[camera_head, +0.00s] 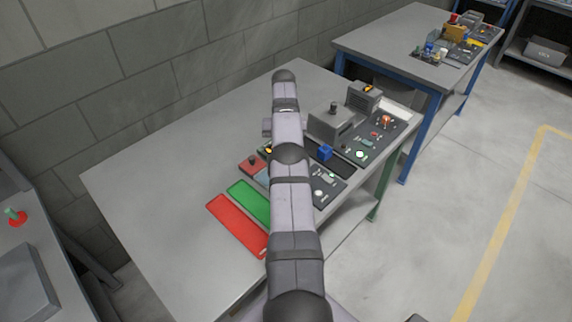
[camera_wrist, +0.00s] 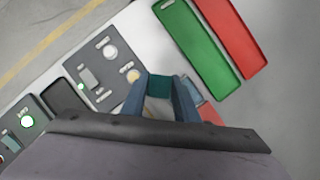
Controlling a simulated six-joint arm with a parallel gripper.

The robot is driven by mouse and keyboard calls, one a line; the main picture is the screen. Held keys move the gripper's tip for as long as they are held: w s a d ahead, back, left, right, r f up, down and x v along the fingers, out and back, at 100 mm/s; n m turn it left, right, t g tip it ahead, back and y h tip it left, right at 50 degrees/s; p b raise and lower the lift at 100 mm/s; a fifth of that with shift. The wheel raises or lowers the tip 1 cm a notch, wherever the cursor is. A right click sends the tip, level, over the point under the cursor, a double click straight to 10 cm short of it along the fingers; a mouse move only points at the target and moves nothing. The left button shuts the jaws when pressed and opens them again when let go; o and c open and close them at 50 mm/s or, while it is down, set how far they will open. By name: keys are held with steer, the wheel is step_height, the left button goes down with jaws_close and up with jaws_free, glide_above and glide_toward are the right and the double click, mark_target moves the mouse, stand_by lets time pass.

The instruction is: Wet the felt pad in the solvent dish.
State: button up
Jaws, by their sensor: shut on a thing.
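My gripper (camera_wrist: 160,88) shows in the wrist view, its two blue-grey fingers shut on a small teal block (camera_wrist: 159,86). A pale, yellowish patch shows between the fingers below the block; I cannot tell whether it is the felt pad. Beside the fingers lies a small light-blue panel (camera_wrist: 193,88), perhaps the solvent dish, with a red part (camera_wrist: 209,114) next to it. In the head view the light-blue panel (camera_head: 262,177) and red part (camera_head: 252,164) lie left of my arm, which hides the fingertips. I cannot tell whether the block touches anything.
A green strip (camera_head: 249,202) and a red strip (camera_head: 236,226) lie on the grey table (camera_head: 150,190). Dark control panels (camera_head: 326,186), a blue knob (camera_head: 325,153) and grey boxes (camera_head: 331,126) stand right of my arm. The table's left side is clear.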

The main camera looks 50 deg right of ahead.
steer(key=shift+w+a+r+m+t, duration=0.1)
steer(key=shift+r+m+t, duration=0.1)
steer(key=shift+m, duration=0.3)
steer(key=shift+w+a+r+m+t, duration=0.1)
steer(key=shift+m+t, duration=0.1)
steer(key=shift+m, duration=0.3)
steer(key=w+m+t, duration=0.1)
steer(key=m, duration=0.1)
steer(key=w+r+m+t+y, duration=0.1)
steer(key=m, duration=0.2)
steer(key=shift+w, duration=0.2)
steer(key=w+m+t+h, duration=0.1)
steer(key=m, duration=0.5)
steer(key=a+m+t+h, duration=0.1)
steer(key=m+t, duration=0.1)
steer(key=m, duration=0.5)
steer(key=w+a+r+m+t+h, duration=0.1)
steer(key=m+t+h, duration=0.1)
steer(key=m, duration=0.5)
steer(key=shift+w+a+r, duration=0.1)
steer(key=shift+w+a, duration=0.15)
steer(key=shift+w, duration=0.05)
step_height(320, 180, down, 6)
steer(key=b, duration=0.7)
steer(key=shift+f+b, duration=0.3)
steer(key=shift+f, duration=0.2)
